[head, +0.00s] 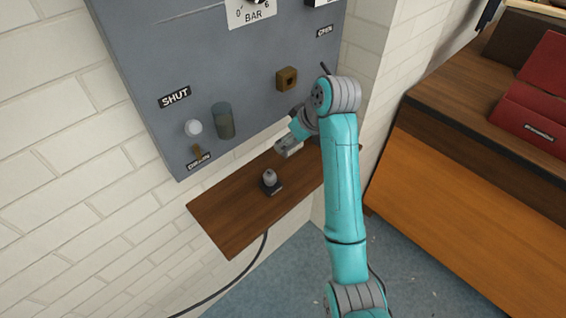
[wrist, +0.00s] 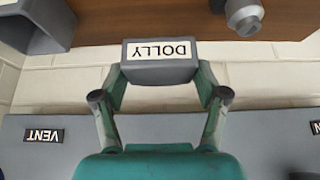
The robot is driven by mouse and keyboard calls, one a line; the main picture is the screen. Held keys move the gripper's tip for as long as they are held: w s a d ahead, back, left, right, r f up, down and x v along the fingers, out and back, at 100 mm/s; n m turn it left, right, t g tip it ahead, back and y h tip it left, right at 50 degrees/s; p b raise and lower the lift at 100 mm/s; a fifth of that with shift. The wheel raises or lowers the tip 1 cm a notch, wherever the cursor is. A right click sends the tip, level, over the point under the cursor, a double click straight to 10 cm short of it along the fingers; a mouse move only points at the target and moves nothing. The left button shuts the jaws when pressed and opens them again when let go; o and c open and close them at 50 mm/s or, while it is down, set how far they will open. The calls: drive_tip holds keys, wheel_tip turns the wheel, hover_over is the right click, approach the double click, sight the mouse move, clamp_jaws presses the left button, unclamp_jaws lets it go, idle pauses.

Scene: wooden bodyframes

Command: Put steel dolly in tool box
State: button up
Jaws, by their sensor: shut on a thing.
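The steel dolly (wrist: 160,70) is a grey block with a white DOLLY label, upside down in the wrist view. My gripper (wrist: 160,82) has its two fingers on either side of the block and is shut on it. In the head view my gripper (head: 291,140) is over the far right part of the wooden shelf, and the pale grey dolly (head: 289,148) shows at its tips. I cannot tell whether the dolly touches the shelf. A red box (head: 530,105), likely the tool box, sits on the wooden bench at the right; its small label is unreadable.
A grey knobbed piece on a dark base (head: 270,181) stands on the wooden shelf (head: 235,215). A grey panel (head: 230,70) with knobs and labels rises behind it. A wooden bench (head: 470,150) stands at the right. A dark cable hangs below the shelf.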

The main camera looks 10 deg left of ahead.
drive_tip(key=shift+f, duration=3.8)
drive_tip(key=shift+f, duration=0.15)
drive_tip(key=o, duration=1.8)
